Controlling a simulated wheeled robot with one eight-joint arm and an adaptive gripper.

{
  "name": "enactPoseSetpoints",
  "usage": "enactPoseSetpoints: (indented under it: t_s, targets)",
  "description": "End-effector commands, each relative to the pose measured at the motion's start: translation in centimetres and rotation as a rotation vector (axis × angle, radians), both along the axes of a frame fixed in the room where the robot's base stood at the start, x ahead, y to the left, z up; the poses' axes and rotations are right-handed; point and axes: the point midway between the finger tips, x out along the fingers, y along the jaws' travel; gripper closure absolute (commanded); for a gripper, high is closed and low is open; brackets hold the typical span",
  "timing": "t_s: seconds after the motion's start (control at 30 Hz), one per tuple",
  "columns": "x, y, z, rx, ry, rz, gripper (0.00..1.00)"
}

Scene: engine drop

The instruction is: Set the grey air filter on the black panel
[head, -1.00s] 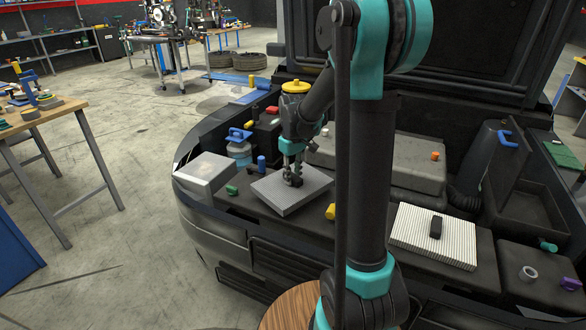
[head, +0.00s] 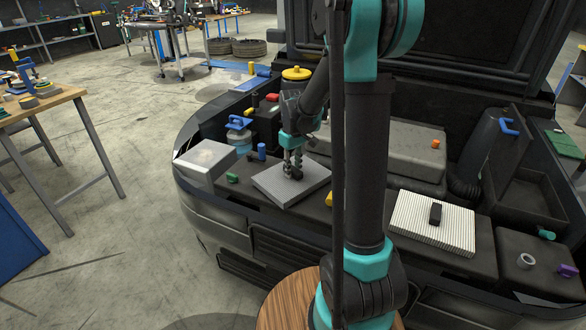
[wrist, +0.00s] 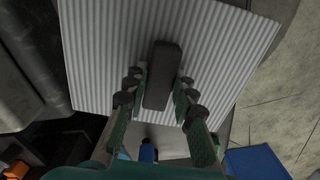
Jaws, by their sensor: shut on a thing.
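The grey air filter (head: 277,186) is a flat, ridged square pad with a black grip block on top. My gripper (head: 292,172) is shut on that block from above. In the wrist view the block sits between both fingers of my gripper (wrist: 160,82), with the ridged filter (wrist: 100,45) spread out below. The filter is roughly level over the black panel (head: 243,194) at the front left of the engine bay. Its underside is hidden, so I cannot tell whether it touches the panel.
A whitish ridged filter (head: 415,225) with a black block lies to the right. A silver box (head: 205,162) is left of the grey filter. Small green (head: 232,178), blue (head: 262,151) and yellow (head: 330,199) pieces are close around it.

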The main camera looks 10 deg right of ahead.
Motion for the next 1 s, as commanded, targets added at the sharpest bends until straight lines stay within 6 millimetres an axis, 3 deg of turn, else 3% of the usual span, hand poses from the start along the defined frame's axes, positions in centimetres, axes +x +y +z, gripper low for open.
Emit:
enactPoseSetpoints:
  t_s: [0.5, 0.53, 0.7, 1.0]
  targets:
    - [0.04, 0.0, -0.94, 0.0, 0.0, 0.0, 1.0]
    - [0.03, 0.01, -0.91, 0.0, 0.0, 0.0, 0.71]
    - [0.02, 0.0, -0.9, 0.0, 0.0, 0.0, 0.51]
    - [0.02, 0.0, -0.82, 0.0, 0.0, 0.0, 0.51]
